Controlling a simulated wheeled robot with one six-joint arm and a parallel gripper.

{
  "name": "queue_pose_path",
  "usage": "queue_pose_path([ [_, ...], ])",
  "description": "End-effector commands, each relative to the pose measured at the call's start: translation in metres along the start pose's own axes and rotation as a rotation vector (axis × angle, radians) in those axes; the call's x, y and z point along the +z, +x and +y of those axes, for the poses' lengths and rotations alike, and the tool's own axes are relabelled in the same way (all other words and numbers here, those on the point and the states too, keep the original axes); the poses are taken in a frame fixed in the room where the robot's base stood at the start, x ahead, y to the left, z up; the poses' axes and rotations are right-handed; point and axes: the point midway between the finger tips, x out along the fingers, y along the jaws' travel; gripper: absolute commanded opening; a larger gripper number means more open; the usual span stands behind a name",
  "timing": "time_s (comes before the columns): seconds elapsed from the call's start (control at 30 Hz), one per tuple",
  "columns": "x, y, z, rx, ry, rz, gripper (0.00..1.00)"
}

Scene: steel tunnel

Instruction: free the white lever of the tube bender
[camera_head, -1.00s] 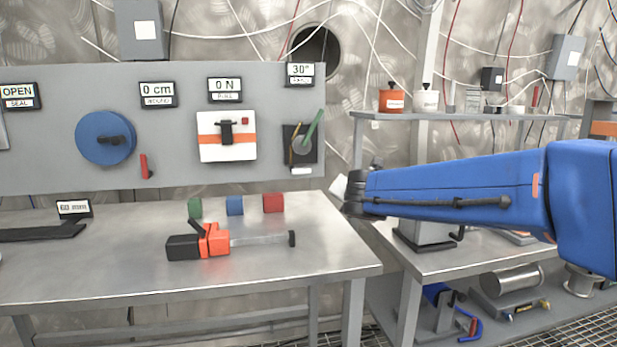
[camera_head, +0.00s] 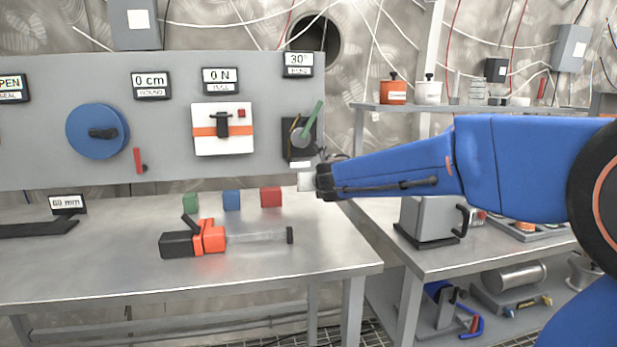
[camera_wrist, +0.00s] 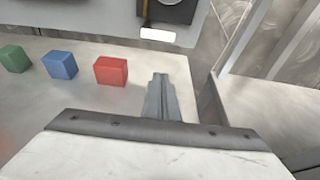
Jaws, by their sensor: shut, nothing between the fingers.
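The tube bender (camera_head: 299,138) is a dark plate on the grey panel under a 30° readout. A green handle and a thin tan bar meet at its round grey hub. A small white bar (camera_head: 300,165) sits at its lower edge and also shows in the wrist view (camera_wrist: 158,35). I cannot tell whether this bar is the white lever or a label. My gripper (camera_head: 306,182) is just below the bender, in front of the panel's lower edge. In the wrist view my gripper (camera_wrist: 159,80) is shut and empty, its tips apart from the white bar.
Green (camera_head: 190,201), blue (camera_head: 231,200) and red (camera_head: 271,197) blocks stand on the table (camera_head: 120,275), left of my gripper. An orange-black tool (camera_head: 208,237) lies in front of them. A shelf (camera_head: 460,108) and second table stand right, past a gap.

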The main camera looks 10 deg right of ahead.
Motion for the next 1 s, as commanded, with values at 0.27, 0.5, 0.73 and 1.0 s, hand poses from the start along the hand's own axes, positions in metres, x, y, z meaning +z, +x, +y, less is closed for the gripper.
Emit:
queue_pose_path([
  [0.27, -0.001, 0.036, 0.000, -0.001, 0.000, 0.003, 0.00],
  [0.5, -0.001, 0.068, 0.000, -0.001, 0.000, 0.003, 0.00],
  [0.73, -0.001, 0.089, 0.000, -0.001, 0.002, 0.002, 0.00],
  [1.0, 0.006, 0.093, -0.001, -0.001, 0.003, 0.000, 0.00],
])
